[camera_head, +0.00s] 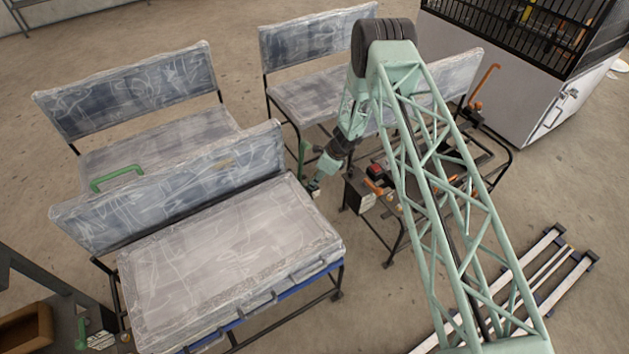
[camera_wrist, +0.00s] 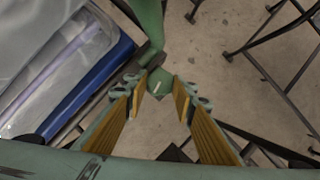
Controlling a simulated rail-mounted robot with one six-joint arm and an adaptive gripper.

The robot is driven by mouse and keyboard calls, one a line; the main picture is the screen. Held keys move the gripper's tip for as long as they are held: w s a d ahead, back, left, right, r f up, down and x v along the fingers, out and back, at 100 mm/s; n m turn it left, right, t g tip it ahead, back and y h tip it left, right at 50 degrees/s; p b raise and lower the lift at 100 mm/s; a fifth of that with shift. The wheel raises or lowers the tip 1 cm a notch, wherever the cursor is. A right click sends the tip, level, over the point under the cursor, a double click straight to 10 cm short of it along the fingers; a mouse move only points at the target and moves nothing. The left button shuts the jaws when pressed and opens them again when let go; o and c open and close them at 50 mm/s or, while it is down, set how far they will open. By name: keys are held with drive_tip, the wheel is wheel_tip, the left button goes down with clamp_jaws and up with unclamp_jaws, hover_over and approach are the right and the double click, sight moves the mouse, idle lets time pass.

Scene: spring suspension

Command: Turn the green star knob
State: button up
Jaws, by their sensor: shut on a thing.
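The green star knob (camera_wrist: 160,84) shows in the wrist view as a small green piece with a white mark on its face. It sits between the fingertips of my gripper (camera_wrist: 159,92), and the two yellow-padded fingers are closed on its sides. In the head view my gripper (camera_head: 317,182) reaches down to the right end of the front bench seat. The knob is too small there to make out clearly.
A green lever (camera_wrist: 150,22) stands close beyond the fingertips. The front bench seat (camera_head: 230,255), wrapped in plastic, is close on the left. A stand with a red-and-black box (camera_head: 376,171) is right of the gripper. Dark metal legs (camera_wrist: 275,75) stand on open floor.

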drive_tip(key=shift+w+f+n+g+b, duration=0.1)
drive_tip(key=shift+n+g+b, duration=0.35)
drive_tip(key=shift+n, duration=0.6)
drive_tip(key=shift+w+f+n+g+b, duration=0.1)
drive_tip(key=shift+n+g+b, duration=0.3)
drive_tip(key=shift+n, duration=0.65)
drive_tip(key=n+g+b, duration=0.1)
drive_tip(key=n+b, duration=0.1)
drive_tip(key=n, duration=0.1)
drive_tip(key=n+g+b, duration=0.1)
drive_tip(key=n+b, duration=0.1)
drive_tip(key=b, duration=0.1)
drive_tip(key=shift+w+n+h, duration=0.2)
drive_tip(key=shift+n+h, duration=0.1)
drive_tip(key=shift+n, duration=0.1)
drive_tip(key=n+b, duration=0.1)
drive_tip(key=n+g+h+b, duration=0.1)
drive_tip(key=n, duration=0.1)
drive_tip(key=n+b, duration=0.2)
drive_tip(key=shift+w+a+g, duration=0.1)
drive_tip(key=shift+a+g, duration=0.15)
drive_tip(key=shift+g, duration=0.1)
drive_tip(key=n+h, duration=0.1)
drive_tip(key=n, duration=0.1)
drive_tip(key=n+h+b, duration=0.1)
drive_tip(key=n, duration=0.2)
drive_tip(key=shift+a+r+g, duration=0.1)
drive_tip(key=shift+g, duration=0.2)
drive_tip(key=shift+n, duration=0.3)
